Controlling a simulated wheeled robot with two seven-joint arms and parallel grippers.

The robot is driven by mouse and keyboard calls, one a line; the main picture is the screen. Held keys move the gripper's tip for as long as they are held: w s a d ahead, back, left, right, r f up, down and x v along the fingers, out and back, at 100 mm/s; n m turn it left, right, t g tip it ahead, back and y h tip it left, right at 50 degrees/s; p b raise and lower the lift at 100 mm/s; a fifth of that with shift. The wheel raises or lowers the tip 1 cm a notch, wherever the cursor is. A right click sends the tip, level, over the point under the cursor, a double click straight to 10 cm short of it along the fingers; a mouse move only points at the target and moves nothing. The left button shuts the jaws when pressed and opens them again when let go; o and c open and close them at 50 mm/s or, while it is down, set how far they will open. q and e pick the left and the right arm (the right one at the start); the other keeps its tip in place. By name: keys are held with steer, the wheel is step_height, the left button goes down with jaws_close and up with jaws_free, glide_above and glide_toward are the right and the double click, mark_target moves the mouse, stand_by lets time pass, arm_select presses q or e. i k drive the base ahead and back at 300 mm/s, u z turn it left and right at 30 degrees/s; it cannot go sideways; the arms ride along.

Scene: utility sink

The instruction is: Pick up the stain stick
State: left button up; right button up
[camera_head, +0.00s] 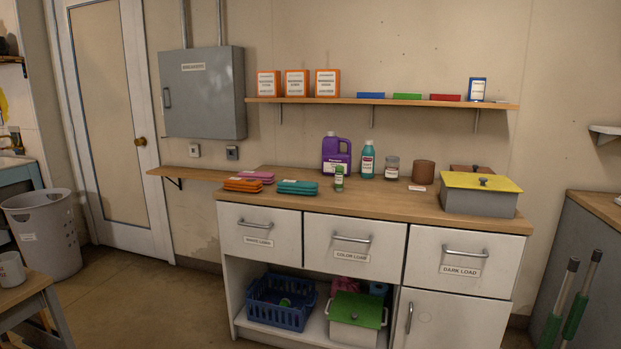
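No item can be read for certain as the stain stick. A small green-and-white bottle or stick (339,179) stands upright near the front middle of the wooden counter (375,206), and its label is too small to read. Neither of my grippers is in view.
Behind it stand a purple jug (336,155), a teal bottle (367,161), a glass jar (392,169) and a brown canister (423,172). Folded orange (243,184) and teal cloths (297,187) lie left. A yellow-lidded grey box (478,199) stands right. A blue basket (281,315) sits below.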

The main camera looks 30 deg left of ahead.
mark_target(339, 169)
steer(key=u, duration=1.05)
steer(key=i, duration=0.95)
steer(key=u, duration=0.4)
steer(key=i, duration=1.3)
steer(key=z, duration=0.8)
